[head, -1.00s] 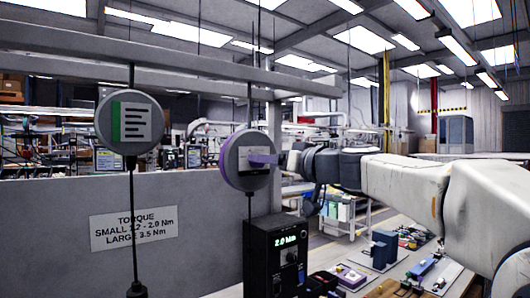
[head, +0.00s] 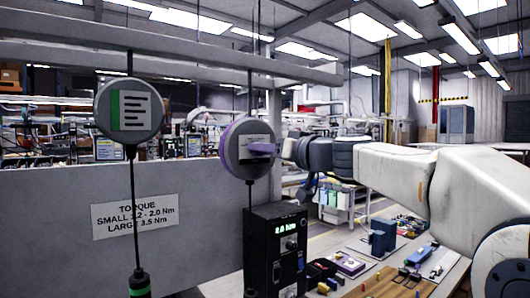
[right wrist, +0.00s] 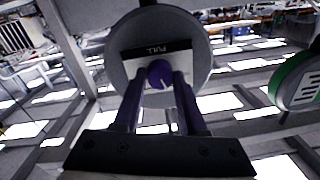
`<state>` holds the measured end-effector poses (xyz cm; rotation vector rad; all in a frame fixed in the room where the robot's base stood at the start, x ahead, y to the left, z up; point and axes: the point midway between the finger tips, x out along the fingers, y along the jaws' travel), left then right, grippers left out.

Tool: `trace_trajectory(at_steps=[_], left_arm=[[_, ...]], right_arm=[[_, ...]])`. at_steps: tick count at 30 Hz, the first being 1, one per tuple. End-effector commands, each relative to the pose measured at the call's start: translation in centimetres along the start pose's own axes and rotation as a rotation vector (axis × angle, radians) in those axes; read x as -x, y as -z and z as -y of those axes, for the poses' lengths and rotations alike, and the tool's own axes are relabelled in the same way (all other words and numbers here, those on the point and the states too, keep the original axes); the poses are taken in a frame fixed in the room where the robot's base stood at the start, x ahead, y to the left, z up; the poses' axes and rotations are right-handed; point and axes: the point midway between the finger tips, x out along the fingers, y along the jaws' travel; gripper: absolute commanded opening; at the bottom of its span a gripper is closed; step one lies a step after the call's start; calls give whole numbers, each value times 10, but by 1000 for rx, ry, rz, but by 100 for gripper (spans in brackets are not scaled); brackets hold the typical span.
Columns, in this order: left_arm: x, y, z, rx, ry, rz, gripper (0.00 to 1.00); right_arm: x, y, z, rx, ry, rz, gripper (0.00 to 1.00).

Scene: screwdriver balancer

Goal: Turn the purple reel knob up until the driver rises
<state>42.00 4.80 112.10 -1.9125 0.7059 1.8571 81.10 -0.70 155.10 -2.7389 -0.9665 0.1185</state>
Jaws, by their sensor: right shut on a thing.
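The reel with the purple rim (head: 231,153) hangs from the rail, and its grey face carries a white label. In the right wrist view the reel (right wrist: 198,50) fills the top middle, its PULL label upside down. The round purple knob (right wrist: 160,73) sits at its centre, between the two dark purple fingers of my right gripper (right wrist: 160,84), which is shut on it. In the head view my right gripper (head: 263,149) reaches the reel face from the right. The reel's driver is hidden behind the black box. My left gripper is not in view.
A second reel (head: 130,108) with a green stripe hangs at left, its driver (head: 139,284) on a cable at the bottom edge. A grey panel with a torque sign (head: 135,215) stands behind. A black box (head: 276,250) reading 2.0 Nm stands below my right gripper. Small parts cover the bench at right.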

Motion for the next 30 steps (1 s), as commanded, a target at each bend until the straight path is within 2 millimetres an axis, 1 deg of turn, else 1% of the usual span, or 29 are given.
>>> trace_trajectory(at_steps=[1, 5, 15, 24, 30], left_arm=[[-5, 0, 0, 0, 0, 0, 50], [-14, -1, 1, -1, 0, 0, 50], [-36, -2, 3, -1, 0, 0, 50], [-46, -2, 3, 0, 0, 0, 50], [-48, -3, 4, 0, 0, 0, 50]], right_arm=[[0, -2, -1, -19, 0, -3, 0], [1, -3, -1, -94, 0, -8, 0], [0, -3, -2, -373, 3, -21, 0], [0, -2, -1, -587, 5, -31, 0], [0, -2, -1, -675, 5, -34, 0]])
